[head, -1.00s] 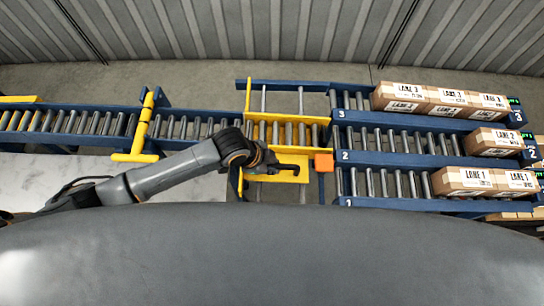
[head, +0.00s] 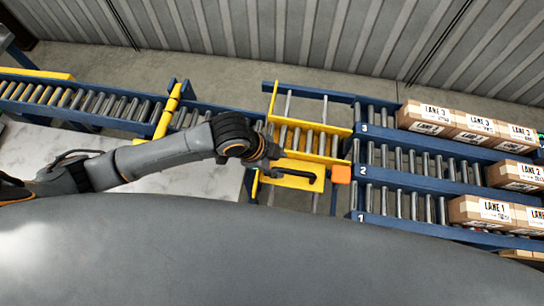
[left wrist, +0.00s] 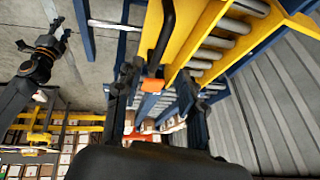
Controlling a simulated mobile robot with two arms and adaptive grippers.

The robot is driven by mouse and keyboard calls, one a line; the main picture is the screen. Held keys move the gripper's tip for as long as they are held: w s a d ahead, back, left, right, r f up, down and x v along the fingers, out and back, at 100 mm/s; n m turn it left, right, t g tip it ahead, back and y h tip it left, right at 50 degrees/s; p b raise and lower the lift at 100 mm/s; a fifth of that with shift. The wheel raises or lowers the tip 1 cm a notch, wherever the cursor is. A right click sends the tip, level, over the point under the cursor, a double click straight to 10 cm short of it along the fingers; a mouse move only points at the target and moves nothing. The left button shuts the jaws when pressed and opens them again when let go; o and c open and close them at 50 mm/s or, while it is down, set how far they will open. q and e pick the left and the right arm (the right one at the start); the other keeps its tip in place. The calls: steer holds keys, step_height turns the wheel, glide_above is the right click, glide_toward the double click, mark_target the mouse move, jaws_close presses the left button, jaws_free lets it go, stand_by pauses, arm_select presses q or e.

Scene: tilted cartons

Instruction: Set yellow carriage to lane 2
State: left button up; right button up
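The yellow carriage (head: 344,131) carries a short set of rollers and sits on cross rails between the infeed conveyor and the lanes. Its rollers roughly line up with lane 2 (head: 425,176), and its orange block (head: 340,174) is beside the "2" mark. A black handle (head: 292,182) stands on its near yellow plate; the handle also shows in the left wrist view (left wrist: 165,30). My left gripper (head: 270,164) is at the handle's left end. In the left wrist view its fingers (left wrist: 157,78) are apart; contact with the handle is unclear. My right gripper (left wrist: 42,42) looks open, away from the carriage.
Lane 3 (head: 382,117) lies behind and lane 1 (head: 400,220) in front; cartons stand at the right of all three lanes. The infeed conveyor (head: 80,100) with a yellow gate (head: 167,112) is at the left. A corrugated wall (head: 300,40) is behind.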

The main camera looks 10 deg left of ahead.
arm_select(q)
steer(key=v, duration=0.4)
steer(key=shift+d+f, duration=0.1)
stand_by(0.5)
